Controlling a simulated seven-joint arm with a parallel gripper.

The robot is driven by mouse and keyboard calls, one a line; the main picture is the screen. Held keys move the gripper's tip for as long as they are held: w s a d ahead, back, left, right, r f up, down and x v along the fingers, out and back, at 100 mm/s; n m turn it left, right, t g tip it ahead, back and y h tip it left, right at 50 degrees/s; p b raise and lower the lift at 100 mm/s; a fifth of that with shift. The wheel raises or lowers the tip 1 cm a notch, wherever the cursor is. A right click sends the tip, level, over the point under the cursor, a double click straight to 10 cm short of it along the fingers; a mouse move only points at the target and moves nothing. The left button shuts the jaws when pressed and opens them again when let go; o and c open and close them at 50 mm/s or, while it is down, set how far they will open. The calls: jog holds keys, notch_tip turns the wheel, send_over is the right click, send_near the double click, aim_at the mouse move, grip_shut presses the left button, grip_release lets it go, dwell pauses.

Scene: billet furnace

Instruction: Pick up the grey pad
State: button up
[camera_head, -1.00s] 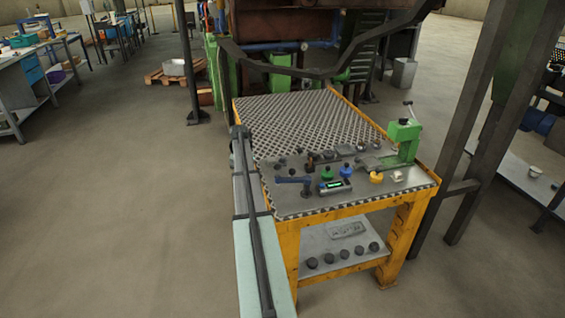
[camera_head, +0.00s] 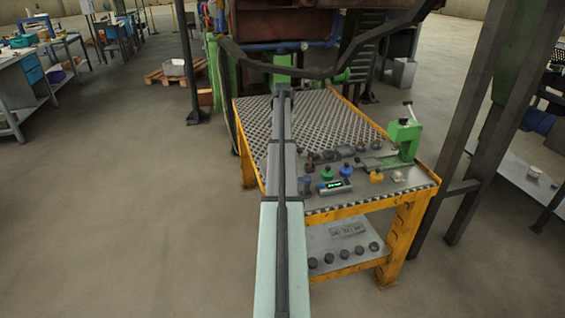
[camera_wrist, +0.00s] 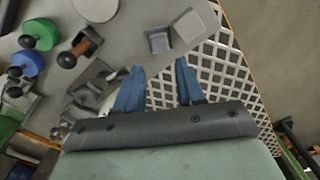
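In the wrist view a flat, light grey square piece (camera_wrist: 188,26) lies at the upper middle, by the edge of the grey plate (camera_wrist: 130,32); it may be the grey pad, but I cannot be sure. A small grey box-like piece (camera_wrist: 158,40) is beside it. My gripper (camera_wrist: 159,65) shows two blue fingers, spread apart with nothing between them. The fingertips appear below the square piece in the picture, apart from it. In the head view my arm crosses the left of the yellow-framed table (camera_head: 350,208), and I cannot make out the gripper or the pad there.
The tabletop has a perforated lattice (camera_head: 330,120). Near its front stand green (camera_head: 327,173), blue (camera_head: 346,172) and yellow (camera_head: 376,176) knobbed pieces, a small display device (camera_head: 334,187) and a green press (camera_head: 403,140). A dark post (camera_head: 485,130) stands to the right.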

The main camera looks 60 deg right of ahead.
notch_tip(320, 180, down, 10)
jog(key=shift+d+r, duration=0.1)
jog(key=shift+r, duration=0.15)
jog(key=c, duration=0.7)
jog(key=shift+r, duration=0.15)
notch_tip(320, 180, up, 10)
dwell(0.7)
